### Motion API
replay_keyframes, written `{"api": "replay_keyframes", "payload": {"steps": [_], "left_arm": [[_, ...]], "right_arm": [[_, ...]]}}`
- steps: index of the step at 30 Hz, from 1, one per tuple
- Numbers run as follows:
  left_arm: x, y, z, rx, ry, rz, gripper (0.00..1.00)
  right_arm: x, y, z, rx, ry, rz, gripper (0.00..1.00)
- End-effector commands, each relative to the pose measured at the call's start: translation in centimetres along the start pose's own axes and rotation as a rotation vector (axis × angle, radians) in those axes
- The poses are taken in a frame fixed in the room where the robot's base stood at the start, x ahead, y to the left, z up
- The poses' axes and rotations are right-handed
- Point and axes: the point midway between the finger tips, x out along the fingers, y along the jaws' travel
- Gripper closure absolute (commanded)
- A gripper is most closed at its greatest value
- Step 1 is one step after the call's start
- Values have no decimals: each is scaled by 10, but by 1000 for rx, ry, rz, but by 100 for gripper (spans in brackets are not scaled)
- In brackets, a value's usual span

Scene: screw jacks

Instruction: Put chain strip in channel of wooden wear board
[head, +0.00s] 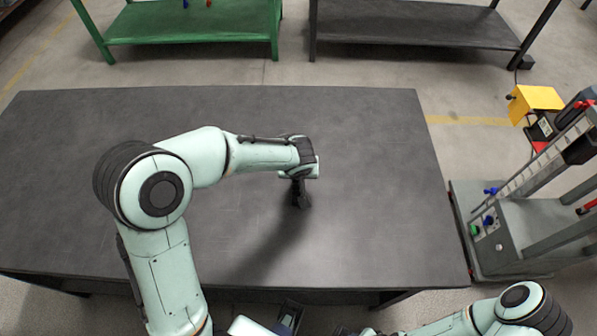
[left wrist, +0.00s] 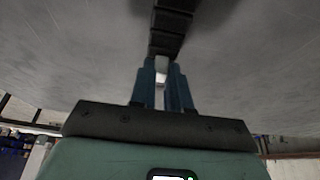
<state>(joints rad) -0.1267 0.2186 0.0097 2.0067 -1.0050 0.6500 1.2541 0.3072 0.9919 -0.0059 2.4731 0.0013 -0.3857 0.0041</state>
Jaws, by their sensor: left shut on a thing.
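My left gripper (head: 299,181) is over the middle-right of the dark table and points down. In the left wrist view its two blue fingers (left wrist: 162,84) are shut on the end of a dark, segmented strip, the chain strip (left wrist: 171,28), which extends away from the fingertips. In the head view the dark strip (head: 303,200) shows just below the gripper, small and hard to tell from its shadow. No wooden wear board shows in either view. My right arm enters at the bottom right; its gripper's opening cannot be made out at the bottom edge.
The dark grey table (head: 380,130) is otherwise bare. A grey metal stand (head: 530,222) with a ladder-like rail and a yellow box (head: 537,100) is to the right. A green bench (head: 190,25) and a dark bench (head: 410,25) stand behind, across an open floor.

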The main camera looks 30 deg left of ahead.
Motion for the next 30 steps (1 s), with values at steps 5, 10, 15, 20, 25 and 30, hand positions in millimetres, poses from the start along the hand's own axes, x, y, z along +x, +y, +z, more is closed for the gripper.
{"api": "replay_keyframes", "payload": {"steps": [5, 10, 15, 20, 25, 30], "left_arm": [[0, 0, 0, 0, 2, 1, 100], [2, 0, 1, 0, 1, 0, 64], [2, 0, 1, 0, 0, 0, 58], [1, 0, 0, 0, 0, 0, 58], [-13, 1, -2, -2, 4, 3, 58], [-50, 1, -2, -2, 6, 4, 58]], "right_arm": [[2, 1, 0, 0, 0, 0, 57], [4, 2, 0, 1, -1, 1, 57], [4, 2, 0, 1, -1, 0, 57], [3, 1, 0, 0, -1, 0, 57], [-2, -1, 0, 0, 1, 0, 57], [-4, -2, 0, -1, 1, -1, 57]]}}
